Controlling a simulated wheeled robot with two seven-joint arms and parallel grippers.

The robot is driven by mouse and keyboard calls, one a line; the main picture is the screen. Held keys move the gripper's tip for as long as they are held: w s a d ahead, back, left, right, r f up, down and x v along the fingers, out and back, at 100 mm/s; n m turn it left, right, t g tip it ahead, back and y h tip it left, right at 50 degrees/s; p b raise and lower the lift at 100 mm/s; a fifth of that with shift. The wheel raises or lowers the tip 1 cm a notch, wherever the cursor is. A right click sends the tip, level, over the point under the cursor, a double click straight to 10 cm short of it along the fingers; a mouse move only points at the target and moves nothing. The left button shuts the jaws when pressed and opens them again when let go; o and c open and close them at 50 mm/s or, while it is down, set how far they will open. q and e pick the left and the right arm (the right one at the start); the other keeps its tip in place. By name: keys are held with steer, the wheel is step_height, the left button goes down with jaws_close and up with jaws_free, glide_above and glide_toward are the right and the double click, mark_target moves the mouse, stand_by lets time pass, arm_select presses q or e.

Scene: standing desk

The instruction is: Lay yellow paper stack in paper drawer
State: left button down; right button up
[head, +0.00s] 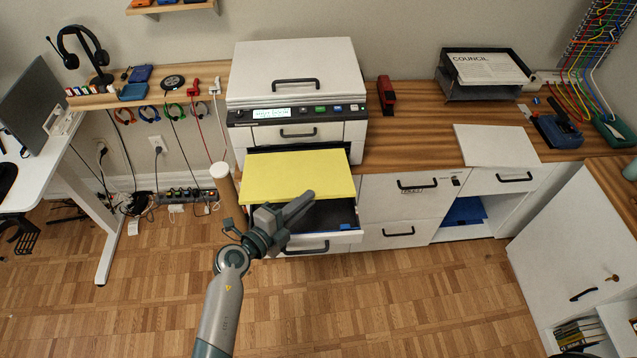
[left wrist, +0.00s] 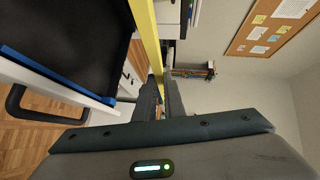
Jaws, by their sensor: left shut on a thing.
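The yellow paper stack (head: 297,176) is a flat sheet-like block in front of the printer. My left gripper (head: 300,203) is shut on its front edge and holds it level above the open paper drawer (head: 325,216). In the left wrist view the stack (left wrist: 146,35) shows edge-on as a yellow strip between the fingers (left wrist: 160,95). The dark inside of the drawer (left wrist: 75,35) and a blue strip along its edge show beside it. The stack hides the back of the drawer. My right gripper is not in view.
The white printer (head: 293,80) stands above the drawer. Wooden counter (head: 410,130) with a red stapler (head: 386,92) and a paper tray (head: 483,72) lies to the right. A wooden post (head: 222,182) stands close left of the drawer. The floor in front is clear.

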arm_select(q)
steer(key=shift+w+d, duration=0.1)
steer(key=shift+d, duration=0.45)
steer(key=shift+p, duration=0.3)
steer(key=shift+f+b, duration=3)
steer(key=shift+f, duration=1.5)
steer(key=shift+w+f+b, duration=0.45)
steer(key=shift+w+f, duration=0.15)
steer(key=shift+w, duration=0.1)
